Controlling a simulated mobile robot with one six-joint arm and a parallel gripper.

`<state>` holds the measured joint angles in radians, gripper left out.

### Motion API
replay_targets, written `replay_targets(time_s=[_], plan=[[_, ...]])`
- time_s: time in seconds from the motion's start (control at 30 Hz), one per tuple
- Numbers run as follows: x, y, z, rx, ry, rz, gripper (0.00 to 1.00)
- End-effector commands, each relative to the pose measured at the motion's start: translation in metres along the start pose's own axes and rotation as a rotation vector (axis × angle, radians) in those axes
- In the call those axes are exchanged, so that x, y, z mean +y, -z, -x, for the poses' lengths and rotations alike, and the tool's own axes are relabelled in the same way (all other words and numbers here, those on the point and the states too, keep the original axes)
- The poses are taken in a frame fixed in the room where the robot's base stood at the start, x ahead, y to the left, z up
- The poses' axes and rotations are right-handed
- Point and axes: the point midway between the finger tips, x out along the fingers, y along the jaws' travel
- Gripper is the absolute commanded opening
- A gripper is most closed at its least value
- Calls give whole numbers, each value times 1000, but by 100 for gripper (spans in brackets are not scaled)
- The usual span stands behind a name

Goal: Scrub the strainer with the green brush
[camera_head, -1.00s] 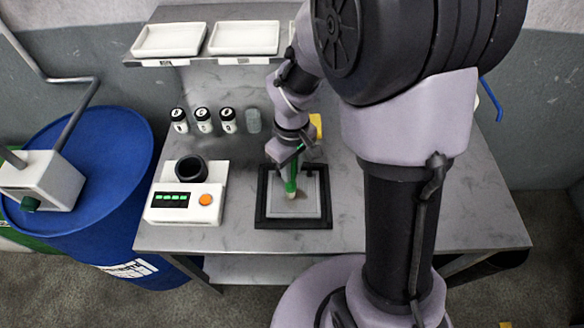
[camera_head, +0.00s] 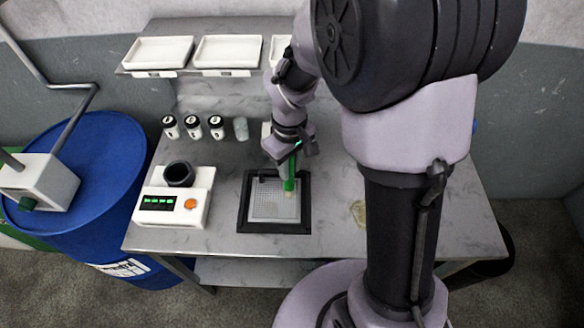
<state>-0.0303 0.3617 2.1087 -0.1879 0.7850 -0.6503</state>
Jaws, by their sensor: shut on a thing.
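The strainer (camera_head: 266,208) is a grey square mesh with small holes in a black frame (camera_head: 274,227), lying flat on the metal table. The green brush (camera_head: 290,175) is upright, slightly tilted, with pale bristles pointing down over the right part of the mesh. I cannot tell whether the bristles touch it. My gripper (camera_head: 292,150) is shut on the upper part of the brush, above the strainer's back right. The gripper partly hides the brush's top.
A white scale (camera_head: 160,216) with an orange button and a dark cup (camera_head: 179,173) stand to the left. Several small jars (camera_head: 193,126) line the back, below white trays (camera_head: 228,51). A yellowish patch (camera_head: 358,213) lies on the table to the right. A blue barrel (camera_head: 75,225) stands left of the table.

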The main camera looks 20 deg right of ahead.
Motion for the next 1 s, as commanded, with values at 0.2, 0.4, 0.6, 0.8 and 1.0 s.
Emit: replay_targets(time_s=[0.2,0.4,0.6,0.8,1.0], plan=[[-3,4,23,-1,1,-2,0],[-4,7,37,0,0,-4,0],[-4,8,38,0,0,-5,0],[-4,8,37,0,1,-5,0],[-5,8,39,-2,1,-5,0]])
